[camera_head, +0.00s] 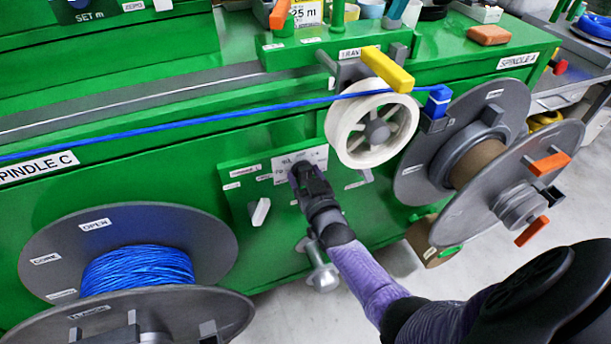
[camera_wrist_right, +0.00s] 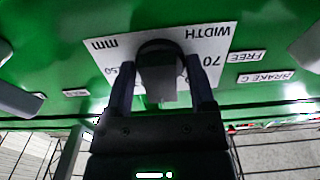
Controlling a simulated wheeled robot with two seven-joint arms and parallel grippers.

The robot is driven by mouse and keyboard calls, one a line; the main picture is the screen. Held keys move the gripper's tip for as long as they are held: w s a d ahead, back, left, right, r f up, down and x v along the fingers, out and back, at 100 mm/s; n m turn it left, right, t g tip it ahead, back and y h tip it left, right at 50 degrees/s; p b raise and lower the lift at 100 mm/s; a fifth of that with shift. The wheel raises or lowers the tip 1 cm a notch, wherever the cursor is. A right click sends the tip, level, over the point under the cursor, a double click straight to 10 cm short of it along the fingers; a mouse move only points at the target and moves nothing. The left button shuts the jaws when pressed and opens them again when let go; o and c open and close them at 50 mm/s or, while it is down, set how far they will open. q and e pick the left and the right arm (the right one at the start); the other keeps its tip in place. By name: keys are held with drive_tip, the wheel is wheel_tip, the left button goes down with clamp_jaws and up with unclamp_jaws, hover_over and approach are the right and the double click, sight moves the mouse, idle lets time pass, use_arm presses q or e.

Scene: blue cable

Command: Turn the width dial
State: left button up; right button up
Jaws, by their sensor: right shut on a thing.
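The width dial (camera_wrist_right: 158,68) is a dark knob on a white plate marked WIDTH, mm and numbers, seen upside down in the right wrist view. In the head view the white plate (camera_head: 315,156) is on the green machine front, and my gripper mostly hides the dial. My right gripper (camera_head: 303,172) reaches up to the plate from below. In the right wrist view its two fingers (camera_wrist_right: 161,88) stand on either side of the dial, shut on it. The dial's pointer setting cannot be read. My left gripper is not in view.
A grey spool (camera_head: 128,232) with blue cable stands at lower left. A blue cable (camera_head: 200,118) runs across to a white wheel (camera_head: 372,130) and a blue clip (camera_head: 437,102). A large grey reel (camera_head: 463,205) stands right. A white lever (camera_head: 260,212) sits left of my gripper.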

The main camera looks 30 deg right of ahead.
drive_tip(key=o, duration=0.9)
drive_tip(key=shift+s, duration=0.2)
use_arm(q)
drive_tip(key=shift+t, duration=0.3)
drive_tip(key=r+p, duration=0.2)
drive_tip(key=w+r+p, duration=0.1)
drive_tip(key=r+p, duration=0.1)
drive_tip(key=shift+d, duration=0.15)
use_arm(e)
drive_tip(key=v, duration=0.9)
drive_tip(key=shift+s, duration=0.3)
